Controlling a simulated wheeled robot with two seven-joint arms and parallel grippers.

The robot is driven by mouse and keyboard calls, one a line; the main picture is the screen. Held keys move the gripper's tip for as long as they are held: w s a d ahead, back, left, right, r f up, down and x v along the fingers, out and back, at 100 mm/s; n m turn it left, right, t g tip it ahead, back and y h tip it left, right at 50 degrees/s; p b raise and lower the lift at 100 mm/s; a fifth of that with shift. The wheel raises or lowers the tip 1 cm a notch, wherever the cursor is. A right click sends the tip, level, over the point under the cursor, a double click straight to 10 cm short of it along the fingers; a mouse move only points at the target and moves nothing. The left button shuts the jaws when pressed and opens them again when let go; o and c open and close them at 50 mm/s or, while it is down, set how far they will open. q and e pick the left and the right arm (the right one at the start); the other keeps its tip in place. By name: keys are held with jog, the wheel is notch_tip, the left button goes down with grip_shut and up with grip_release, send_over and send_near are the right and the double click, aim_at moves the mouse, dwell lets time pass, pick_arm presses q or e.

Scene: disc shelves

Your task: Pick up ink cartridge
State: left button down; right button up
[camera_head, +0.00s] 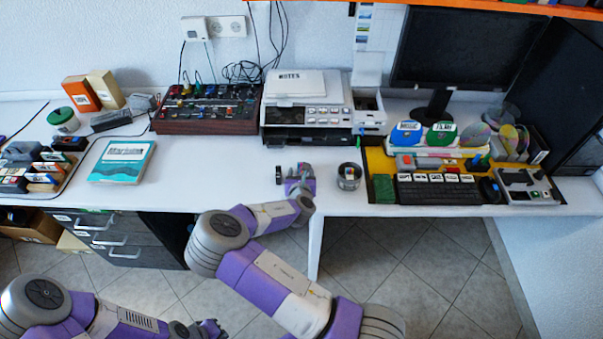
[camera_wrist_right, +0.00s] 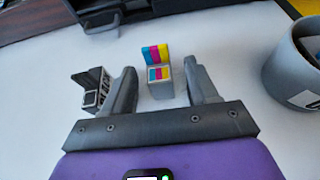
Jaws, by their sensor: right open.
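A grey ink cartridge with cyan, magenta and yellow bands (camera_wrist_right: 159,76) stands upright on the white desk in the right wrist view. My right gripper (camera_wrist_right: 161,68) is open, with one finger on each side of this cartridge; it also shows in the head view (camera_head: 298,174). I see no finger closed against the cartridge. A second, black and grey cartridge (camera_wrist_right: 92,88) stands just outside the left finger; it also shows in the head view (camera_head: 279,174). My left gripper (camera_head: 208,328) is low at the bottom of the head view, away from the desk; its opening is unclear.
A grey cup (camera_wrist_right: 290,72) stands right of the right gripper, also in the head view (camera_head: 348,177). A printer (camera_head: 308,113) stands behind. A keyboard (camera_head: 437,190) lies on the right, a teal book (camera_head: 123,161) on the left. The desk between book and gripper is clear.

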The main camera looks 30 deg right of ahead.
jog(key=shift+x, duration=1.45)
jog(key=shift+c, duration=0.4)
grip_shut()
notch_tip(320, 180, up, 10)
jog(key=p, duration=0.3)
jog(key=s+a+n+t+y, duration=0.1)
jog(key=s+a+n+y, duration=0.2)
jog(key=a, duration=0.6)
jog(key=s+a+f+n+t+y, duration=0.1)
jog(key=s+a+n+y, duration=0.2)
jog(key=s+a, duration=0.3)
jog(key=a+y, duration=0.1)
jog(key=a, duration=0.1)
jog(key=shift+s+a+f, duration=0.15)
jog(key=shift+s+a, duration=0.15)
jog(key=shift+a, duration=0.05)
